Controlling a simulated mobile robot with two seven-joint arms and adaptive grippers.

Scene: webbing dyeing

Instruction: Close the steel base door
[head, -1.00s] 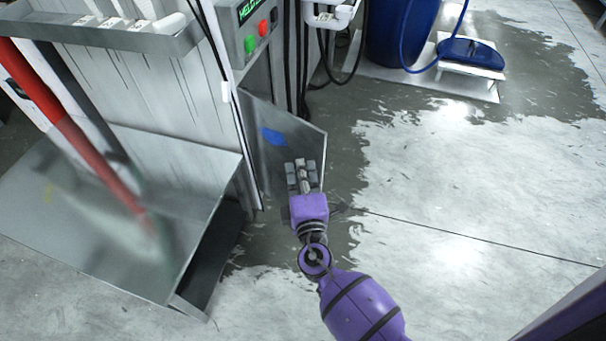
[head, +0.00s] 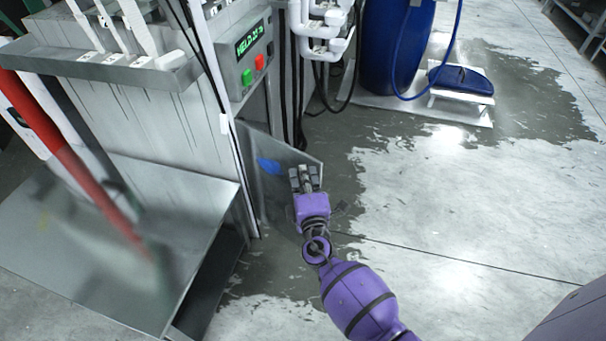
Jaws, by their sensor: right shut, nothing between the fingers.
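The steel base door (head: 278,180) is a grey metal panel with a blue mark, low on the side of the steel machine. It stands ajar, swung out to the right from the cabinet edge. My right gripper (head: 304,172) is shut and empty. It is at the door's outer right part and overlaps it in the head view; I cannot tell whether it touches. It hides part of the door's lower right area. My left gripper is not in view.
A control panel (head: 253,57) with green and red buttons sits above the door. A steel bench (head: 110,225) and a blurred red pole (head: 75,165) are at left.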

